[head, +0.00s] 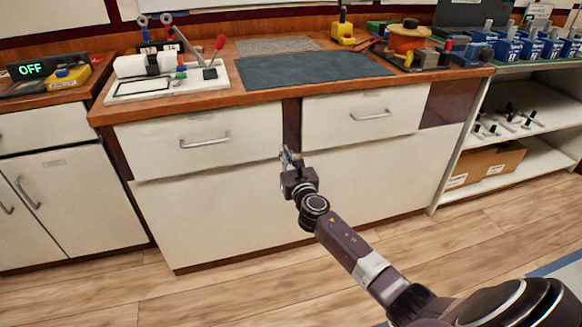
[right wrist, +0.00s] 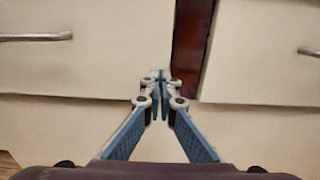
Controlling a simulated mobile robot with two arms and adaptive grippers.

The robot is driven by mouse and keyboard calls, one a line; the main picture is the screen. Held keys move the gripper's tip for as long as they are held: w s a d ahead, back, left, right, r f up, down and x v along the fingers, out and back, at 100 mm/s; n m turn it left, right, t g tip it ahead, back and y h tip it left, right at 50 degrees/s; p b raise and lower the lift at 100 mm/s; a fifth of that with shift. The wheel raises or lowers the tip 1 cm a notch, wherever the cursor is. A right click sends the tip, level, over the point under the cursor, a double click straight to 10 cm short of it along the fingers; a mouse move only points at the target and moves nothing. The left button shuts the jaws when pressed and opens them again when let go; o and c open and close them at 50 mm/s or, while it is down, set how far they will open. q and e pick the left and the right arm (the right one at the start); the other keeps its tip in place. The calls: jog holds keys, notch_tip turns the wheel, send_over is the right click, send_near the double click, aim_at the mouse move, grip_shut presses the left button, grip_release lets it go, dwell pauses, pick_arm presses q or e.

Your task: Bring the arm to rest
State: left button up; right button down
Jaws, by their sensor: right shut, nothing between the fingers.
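My right arm reaches in from the lower right in the head view. Its gripper (head: 289,156) is in front of the workbench's drawers, below the edge of the worktop (head: 255,99). In the right wrist view the gripper (right wrist: 160,76) is shut, its blue fingers together and nothing between them. Behind it are the pale drawer fronts and the dark strip between them. My left gripper is in neither view.
A white board (head: 170,84) with a red-handled lever stands on the worktop beside a dark mat (head: 315,69). Drawer handles (head: 205,140) stick out. An open shelf (head: 535,115) with blue bins stands at right. Wooden floor (head: 220,290) is clear before the bench.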

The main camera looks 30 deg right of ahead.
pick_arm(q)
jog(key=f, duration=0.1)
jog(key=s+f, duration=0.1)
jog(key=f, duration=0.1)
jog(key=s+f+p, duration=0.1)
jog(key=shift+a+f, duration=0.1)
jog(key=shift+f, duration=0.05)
pick_arm(e)
jog(key=v, duration=0.7)
jog(key=shift+r, duration=0.3)
